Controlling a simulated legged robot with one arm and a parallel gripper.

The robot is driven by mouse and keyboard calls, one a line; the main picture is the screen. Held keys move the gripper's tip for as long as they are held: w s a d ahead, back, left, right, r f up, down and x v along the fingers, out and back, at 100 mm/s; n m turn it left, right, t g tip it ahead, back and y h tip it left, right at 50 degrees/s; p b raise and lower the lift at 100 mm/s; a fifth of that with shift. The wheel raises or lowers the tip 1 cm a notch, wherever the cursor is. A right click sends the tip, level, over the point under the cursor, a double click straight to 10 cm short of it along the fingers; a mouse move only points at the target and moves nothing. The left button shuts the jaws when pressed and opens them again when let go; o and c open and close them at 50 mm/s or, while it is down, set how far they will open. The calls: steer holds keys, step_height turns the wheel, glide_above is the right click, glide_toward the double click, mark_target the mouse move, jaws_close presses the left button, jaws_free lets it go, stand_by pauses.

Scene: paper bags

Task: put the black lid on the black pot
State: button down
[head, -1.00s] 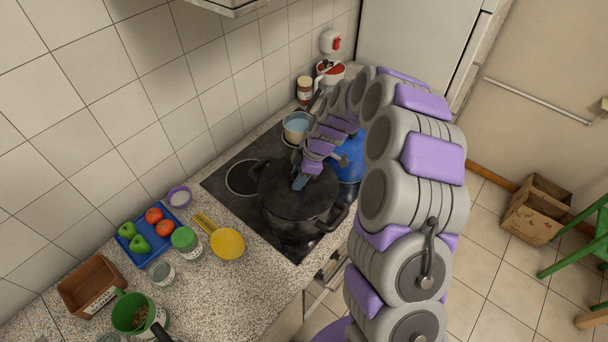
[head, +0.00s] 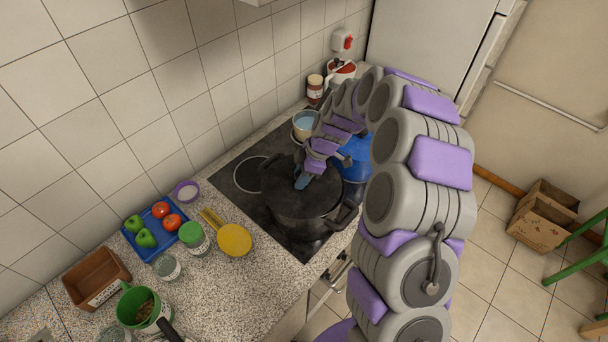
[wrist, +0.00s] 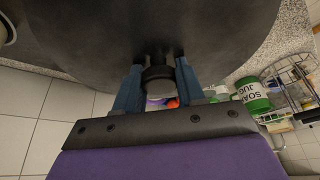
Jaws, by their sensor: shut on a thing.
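The black pot (head: 300,216) stands on the black stove top, with its side handles showing. The black lid (head: 284,180) lies over the pot's mouth in the head view; whether it is fully seated cannot be told. In the wrist view the dark lid (wrist: 220,40) fills the upper part. My gripper (wrist: 158,75) is shut on the lid's knob (wrist: 157,77), with a blue finger on each side. In the head view my gripper (head: 302,182) is at the lid's middle, and my arm hides part of the area behind it.
A blue pot (head: 355,160) stands right behind the black pot, close to my arm. A small pan (head: 304,124) is at the back of the stove.

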steer(key=shift+d+r, duration=0.1)
steer(key=shift+d, duration=1)
steer(key=shift+a, duration=0.85)
steer(key=c, duration=0.9)
jaws_free()
steer(key=shift+a, duration=0.1)
steer(key=o, duration=0.3)
steer(key=shift+d, duration=0.8)
steer(key=shift+o, duration=0.7)
steer(key=o, duration=0.3)
steer(key=shift+a, duration=0.4)
steer(key=shift+o, duration=0.2)
steer(key=shift+a, duration=0.3)
steer(key=shift+d+r, duration=0.1)
steer(key=shift+d, duration=0.25)
steer(key=shift+d+r+b, duration=0.25)
steer(key=shift+r+b, duration=0.05)
steer(key=shift+r, duration=0.9)
steer(key=shift+a+r, duration=0.25)
steer(key=shift+r, duration=0.35)
steer(key=shift+a+r, duration=0.25)
steer(key=shift+r, duration=0.35)
steer(key=shift+v, duration=0.95)
